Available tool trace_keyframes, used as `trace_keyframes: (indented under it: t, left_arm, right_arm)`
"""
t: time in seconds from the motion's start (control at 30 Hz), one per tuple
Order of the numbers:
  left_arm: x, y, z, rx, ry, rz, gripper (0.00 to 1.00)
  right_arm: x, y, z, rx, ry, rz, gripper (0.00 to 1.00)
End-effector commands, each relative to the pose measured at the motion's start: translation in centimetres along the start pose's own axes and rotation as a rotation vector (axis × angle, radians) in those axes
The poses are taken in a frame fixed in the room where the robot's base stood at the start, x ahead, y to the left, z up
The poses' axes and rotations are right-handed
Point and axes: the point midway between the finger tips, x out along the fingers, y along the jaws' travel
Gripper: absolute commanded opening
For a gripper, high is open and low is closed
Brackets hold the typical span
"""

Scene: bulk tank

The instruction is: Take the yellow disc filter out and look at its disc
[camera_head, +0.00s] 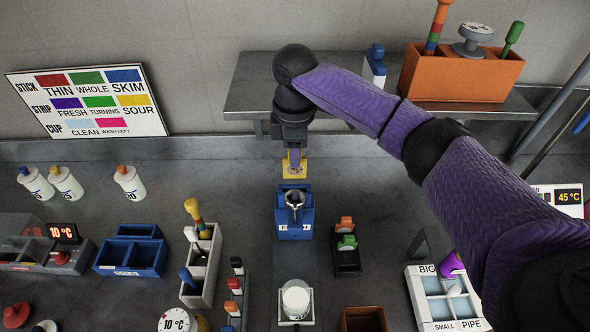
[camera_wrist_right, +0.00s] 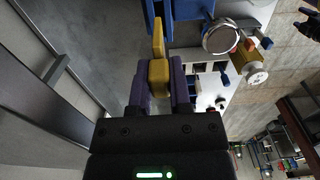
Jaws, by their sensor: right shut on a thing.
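My right gripper (camera_head: 294,161) reaches down over the bench's middle and is shut on the yellow disc filter (camera_head: 294,173). In the right wrist view the filter (camera_wrist_right: 159,72) shows as a yellow grip with a narrow upright part, between the purple fingers of the gripper (camera_wrist_right: 162,88). I cannot make out its disc face. A blue holder (camera_head: 294,230) with a round metal ring (camera_head: 295,197) stands just in front of the filter in the head view. The filter looks apart from it. My left gripper is not in view.
A steel shelf (camera_head: 255,92) with an orange rack (camera_head: 460,75) is behind my arm. A colour chart (camera_head: 88,103) leans on the wall. A white rack (camera_head: 203,268), a black stand (camera_head: 347,262) and a white jar (camera_head: 296,300) stand around the holder.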

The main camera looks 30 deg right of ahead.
Motion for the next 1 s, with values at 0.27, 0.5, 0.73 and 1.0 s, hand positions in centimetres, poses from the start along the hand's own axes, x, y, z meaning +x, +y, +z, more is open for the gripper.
trace_keyframes:
  t: [0.27, 0.5, 0.73, 1.0]
  left_arm:
    - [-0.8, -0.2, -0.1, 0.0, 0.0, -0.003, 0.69]
    - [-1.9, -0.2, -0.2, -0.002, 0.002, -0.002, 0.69]
    - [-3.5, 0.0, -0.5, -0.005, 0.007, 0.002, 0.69]
    - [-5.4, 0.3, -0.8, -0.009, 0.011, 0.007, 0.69]
  right_arm:
    - [-8.0, 0.0, 0.0, 0.001, 0.002, 0.003, 0.0]
    - [-10.7, 0.0, 0.0, 0.001, 0.0, 0.0, 0.0]
    - [-11.9, 0.0, 0.0, 0.001, 0.0, 0.0, 0.0]
    - [-13.1, 0.0, 0.0, 0.0, 0.0, -0.001, 0.0]
